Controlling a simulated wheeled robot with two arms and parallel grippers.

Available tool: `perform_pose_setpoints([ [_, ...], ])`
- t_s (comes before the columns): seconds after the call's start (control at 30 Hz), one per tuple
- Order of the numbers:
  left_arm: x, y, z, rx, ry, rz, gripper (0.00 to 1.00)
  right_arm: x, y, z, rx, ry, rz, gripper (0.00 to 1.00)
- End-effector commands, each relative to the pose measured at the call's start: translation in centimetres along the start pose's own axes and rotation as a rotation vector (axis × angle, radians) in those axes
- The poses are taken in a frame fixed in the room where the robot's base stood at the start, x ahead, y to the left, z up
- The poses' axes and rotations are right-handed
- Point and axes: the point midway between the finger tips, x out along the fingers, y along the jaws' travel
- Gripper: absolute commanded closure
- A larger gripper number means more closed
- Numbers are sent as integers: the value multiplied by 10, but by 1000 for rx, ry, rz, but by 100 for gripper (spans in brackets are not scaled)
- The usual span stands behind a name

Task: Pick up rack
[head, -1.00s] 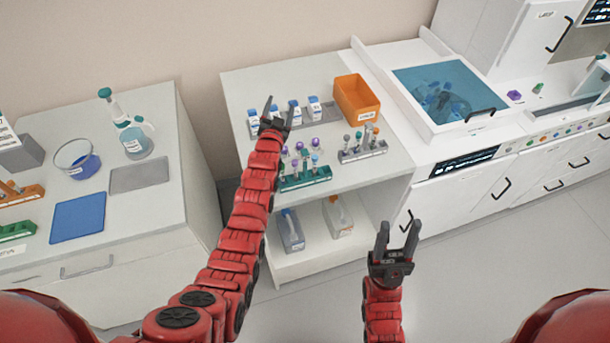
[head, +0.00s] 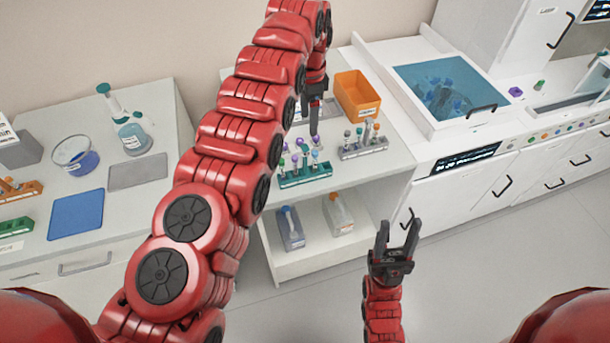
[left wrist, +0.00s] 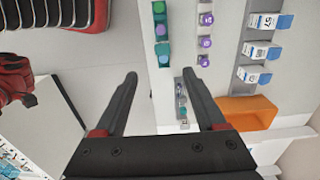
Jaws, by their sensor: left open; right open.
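A green rack (head: 306,180) with several capped tubes stands near the front edge of the shelf unit's top. A grey rack (head: 372,152) with a few tubes stands to its right. My left gripper (head: 314,112) points down above the shelf top, behind the racks in the picture, open and empty. In the left wrist view the grey rack (left wrist: 183,112) shows between its spread fingers, farther off, and the green rack (left wrist: 161,50) lies above it. A row of purple-capped tubes (left wrist: 204,42) is beside the green rack. My right gripper (head: 398,230) is open and empty in front of the shelf.
An orange bin (head: 357,95) stands at the back right of the shelf top. White bottles with blue caps (left wrist: 256,50) stand in a row, mostly hidden by my left arm in the head view. A water bath (head: 450,90) is to the right. A left table (head: 110,225) holds glassware.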

Motion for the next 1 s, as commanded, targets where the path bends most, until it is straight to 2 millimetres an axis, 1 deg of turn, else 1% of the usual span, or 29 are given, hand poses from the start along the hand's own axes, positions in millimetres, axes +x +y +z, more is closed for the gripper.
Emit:
perform_pose_setpoints([
  [0.03, 16, 0, 0, 0, 0, 0, 28, -16, -1, 3, 0, 0, 0, 50],
  [0.2, 49, -1, 0, -1, 2, -3, 28, -48, -2, 8, 0, 0, 0, 50],
  [0.47, 97, -2, 0, -2, 3, -5, 28, -95, -5, 16, 0, 0, 0, 50],
  [0.53, 101, -3, 2, -3, 0, -3, 28, -93, -5, 16, 0, -1, 0, 50],
  [0.6, 108, -2, 1, -2, 0, -1, 28, -94, -5, 16, 0, 0, 0, 50],
  [0.77, 113, -2, 1, -3, 1, -1, 28, -90, -4, 15, 0, 0, 0, 50],
  [0.87, 118, -4, 2, -2, 2, -3, 28, -84, -4, 14, 0, 0, 0, 50],
  [1.0, 135, -4, 5, -3, 3, -1, 28, -69, -3, 12, 0, 0, 0, 50],
])
